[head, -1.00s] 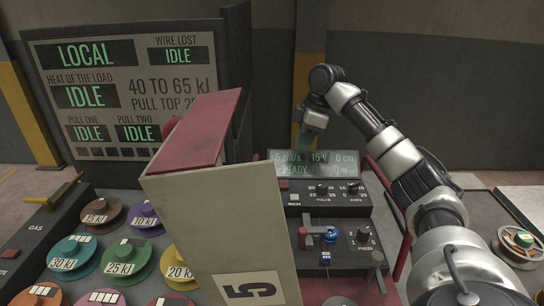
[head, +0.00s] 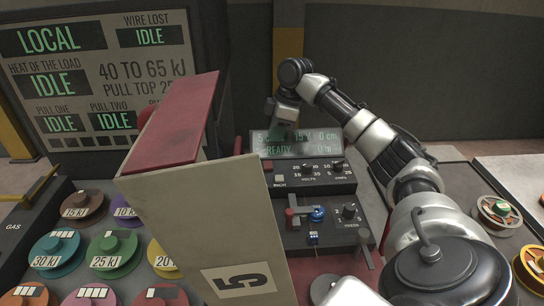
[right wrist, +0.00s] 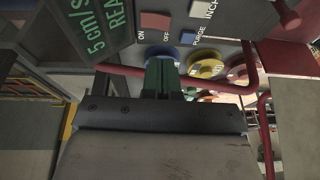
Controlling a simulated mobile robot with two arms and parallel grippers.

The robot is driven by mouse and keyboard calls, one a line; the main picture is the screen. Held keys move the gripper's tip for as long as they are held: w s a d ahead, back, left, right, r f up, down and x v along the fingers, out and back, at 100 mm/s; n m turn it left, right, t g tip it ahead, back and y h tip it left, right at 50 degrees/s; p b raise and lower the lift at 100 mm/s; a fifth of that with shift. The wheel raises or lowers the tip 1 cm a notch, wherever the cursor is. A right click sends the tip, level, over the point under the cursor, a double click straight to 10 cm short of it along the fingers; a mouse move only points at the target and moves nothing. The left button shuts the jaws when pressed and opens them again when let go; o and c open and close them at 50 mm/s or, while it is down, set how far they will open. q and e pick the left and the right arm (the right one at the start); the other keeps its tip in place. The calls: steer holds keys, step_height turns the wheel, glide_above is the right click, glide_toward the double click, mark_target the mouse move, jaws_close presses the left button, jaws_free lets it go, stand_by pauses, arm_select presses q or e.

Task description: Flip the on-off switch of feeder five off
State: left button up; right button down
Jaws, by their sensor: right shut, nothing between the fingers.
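Feeder five is the tall box (head: 200,200) with a 5 label (head: 238,279) and a control panel beside it. Its on-off switch (right wrist: 155,21) is a red rocker between the words ON and OFF in the right wrist view. What looks like the same red switch (head: 267,165) shows small at the panel's left edge in the head view. My right gripper (head: 281,128) is by the far side of the display (head: 297,145). In the wrist view its green fingers (right wrist: 161,62) are shut and empty, pointing toward the panel, apparently apart from the switch. My left gripper is not in view.
A white INCH button (head: 279,180) and a blue PURGE button (right wrist: 189,38) are near the switch. A red rail (right wrist: 125,70) runs close to the fingers. Coloured spools (head: 113,254) stand left.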

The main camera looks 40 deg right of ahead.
mark_target(269, 164)
steer(key=x, duration=0.2)
steer(key=p+x, duration=0.1)
steer(key=x, duration=0.4)
steer(key=shift+s+d+f, duration=0.2)
steer(key=shift+s, duration=0.15)
steer(key=shift+f+p, duration=0.3)
steer(key=shift+f, duration=0.15)
steer(key=shift+s+f+p, duration=0.1)
steer(key=shift+f+p, duration=0.05)
steer(key=shift+p, duration=0.3)
steer(key=shift+f, duration=0.2)
steer(key=shift+s+a+r, duration=0.1)
steer(key=shift+s+a, duration=0.05)
steer(key=shift+w+d+r, duration=0.1)
steer(key=shift+w+d, duration=0.45)
steer(key=shift+w, duration=0.2)
steer(key=shift+r+p, duration=0.15)
steer(key=shift+p, duration=0.15)
